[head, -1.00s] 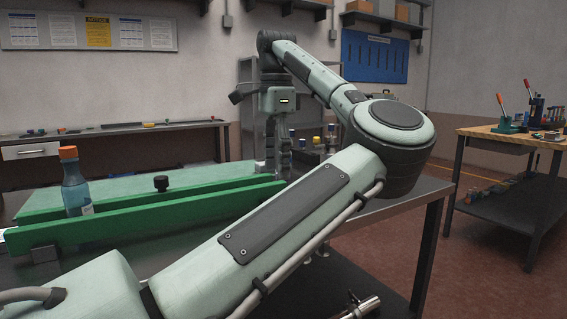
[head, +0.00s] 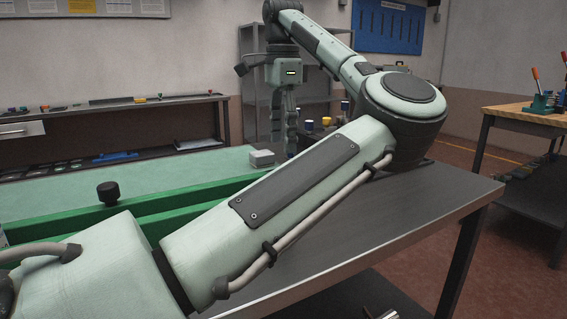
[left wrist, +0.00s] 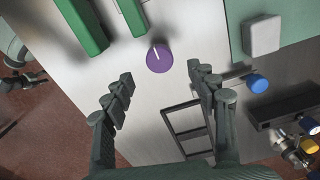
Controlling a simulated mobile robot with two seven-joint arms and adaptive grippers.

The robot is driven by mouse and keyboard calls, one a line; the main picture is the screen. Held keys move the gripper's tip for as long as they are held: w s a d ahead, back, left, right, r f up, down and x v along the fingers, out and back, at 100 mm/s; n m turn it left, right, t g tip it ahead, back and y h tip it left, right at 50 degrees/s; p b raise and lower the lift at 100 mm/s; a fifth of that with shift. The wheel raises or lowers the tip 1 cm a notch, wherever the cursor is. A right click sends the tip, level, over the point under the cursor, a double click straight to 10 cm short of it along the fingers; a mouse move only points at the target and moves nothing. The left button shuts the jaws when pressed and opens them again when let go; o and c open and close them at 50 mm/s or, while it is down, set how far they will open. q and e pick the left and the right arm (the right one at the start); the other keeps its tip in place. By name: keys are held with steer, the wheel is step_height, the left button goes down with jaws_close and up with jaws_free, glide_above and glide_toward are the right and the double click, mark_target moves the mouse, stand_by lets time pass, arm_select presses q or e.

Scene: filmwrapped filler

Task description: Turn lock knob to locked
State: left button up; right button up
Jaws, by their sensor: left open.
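A round purple knob (left wrist: 159,60) with a white line on its top sits on a grey metal surface in the left wrist view. Its line points up and slightly left there. I see no label that tells which way is locked. My left gripper (left wrist: 161,76) is open and empty, pointing down, with its fingertips on either side of the view just short of the knob. In the head view the left gripper (head: 284,148) hangs over the far part of the bench, and the purple knob does not show. My right gripper is not in view.
Green rails (head: 160,218) with a black knob (head: 108,193) run along the bench (head: 400,215). A pale grey box (head: 262,158) stands near the gripper. A blue-capped part (left wrist: 257,83) and a dark frame (left wrist: 187,128) lie close by. The bench's right side is clear.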

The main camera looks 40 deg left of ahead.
arm_select(q)
step_height(320, 180, down, 5)
steer(key=shift+s+d+f, duration=0.1)
steer(key=shift+f, duration=0.75)
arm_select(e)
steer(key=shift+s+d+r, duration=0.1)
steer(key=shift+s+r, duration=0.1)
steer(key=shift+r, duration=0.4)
arm_select(q)
steer(key=c, duration=0.9)
steer(key=shift+c, duration=1.3)
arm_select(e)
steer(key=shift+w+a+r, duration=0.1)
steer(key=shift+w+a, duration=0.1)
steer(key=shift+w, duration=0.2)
